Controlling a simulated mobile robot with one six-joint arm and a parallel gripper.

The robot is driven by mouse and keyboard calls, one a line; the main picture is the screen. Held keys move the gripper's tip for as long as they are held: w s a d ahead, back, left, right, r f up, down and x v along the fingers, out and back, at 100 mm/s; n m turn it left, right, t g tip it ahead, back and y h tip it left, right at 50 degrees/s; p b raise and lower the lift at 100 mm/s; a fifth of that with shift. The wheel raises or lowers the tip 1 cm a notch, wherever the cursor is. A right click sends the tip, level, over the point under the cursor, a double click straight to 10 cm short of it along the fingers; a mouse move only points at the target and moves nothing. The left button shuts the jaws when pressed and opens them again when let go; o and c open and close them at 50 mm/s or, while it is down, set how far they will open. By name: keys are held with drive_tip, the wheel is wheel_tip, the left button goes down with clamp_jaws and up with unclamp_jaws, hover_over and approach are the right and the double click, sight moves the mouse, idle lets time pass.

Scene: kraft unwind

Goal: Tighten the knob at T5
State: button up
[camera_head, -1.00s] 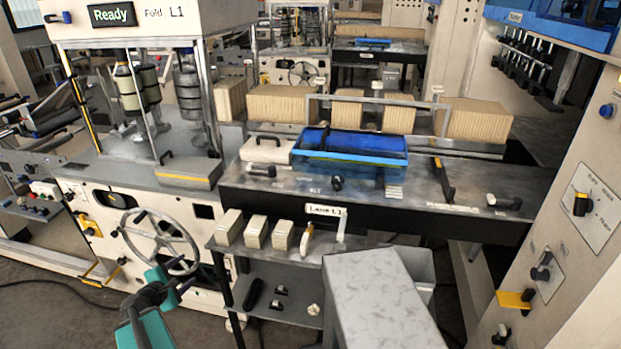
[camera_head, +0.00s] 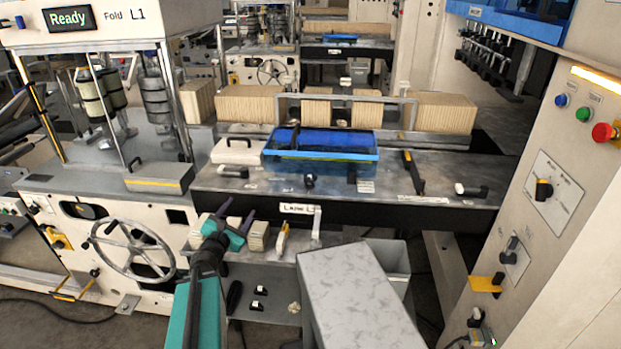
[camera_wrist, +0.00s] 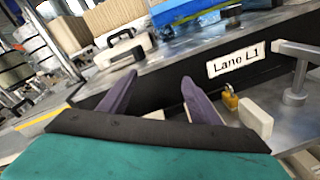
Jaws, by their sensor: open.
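I cannot read a T5 mark in either view, so I cannot tell which knob it names. A small black knob (camera_head: 309,181) stands on the grey table in front of the blue tray. A dark handle with a pale end (camera_head: 471,190) lies at the table's right. A grey T-shaped handle (camera_head: 317,222) stands by the Lane L1 label (camera_head: 298,208); it also shows in the wrist view (camera_wrist: 297,72). My gripper (camera_head: 236,213) is open and empty, in front of the table's black front edge, over the shelf of pale blocks. Its two purple fingers (camera_wrist: 158,80) point toward the table.
A handwheel (camera_head: 134,249) is left of my arm. A blue tray (camera_head: 320,156) and a white case with a handle (camera_head: 237,151) sit on the table. A grey-topped box (camera_head: 360,295) stands front right. A control panel (camera_head: 553,191) with dials is at the right.

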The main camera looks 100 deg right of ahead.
drive_tip(key=s+a+r+n+g, duration=0.2)
drive_tip(key=s+a+r+n, duration=0.1)
drive_tip(key=s, duration=1.6)
drive_tip(key=shift+s+a+r+n, duration=0.15)
drive_tip(key=shift+s+n, duration=0.15)
drive_tip(key=shift+n, duration=0.6)
drive_tip(key=shift+w, duration=0.25)
